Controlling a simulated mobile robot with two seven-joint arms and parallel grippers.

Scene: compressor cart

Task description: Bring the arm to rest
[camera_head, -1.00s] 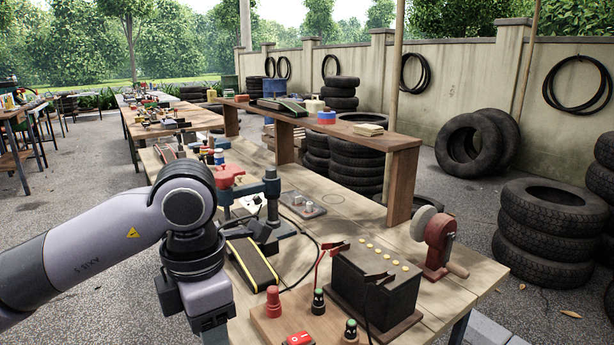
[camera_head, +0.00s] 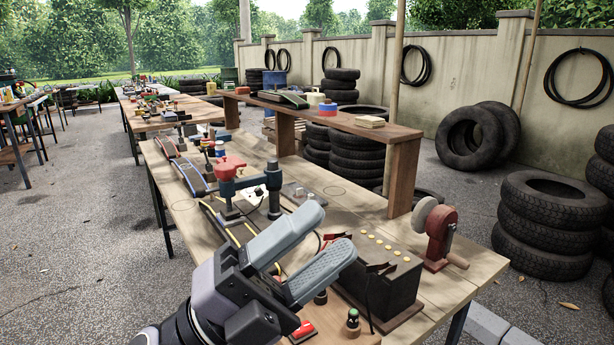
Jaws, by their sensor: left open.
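My left gripper (camera_head: 303,249) comes in from the bottom of the head view. Its two grey finger pads are spread apart, and nothing shows between them. It stands in front of the near part of the wooden workbench (camera_head: 456,285) and hides part of the bench top. The dark battery-like box (camera_head: 395,290) with yellow caps is just right of the fingers. The red switch (camera_head: 303,330) lies close below them. I cannot tell from this view how high the gripper is above the bench. My right gripper is not in view.
A red hand-cranked grinder (camera_head: 440,232) stands at the bench's right edge. A red-topped device (camera_head: 228,168) and blue post are farther back. A raised wooden shelf (camera_head: 350,122) runs along the bench. Tyre stacks (camera_head: 548,215) stand to the right. The paved ground (camera_head: 80,235) at left is clear.

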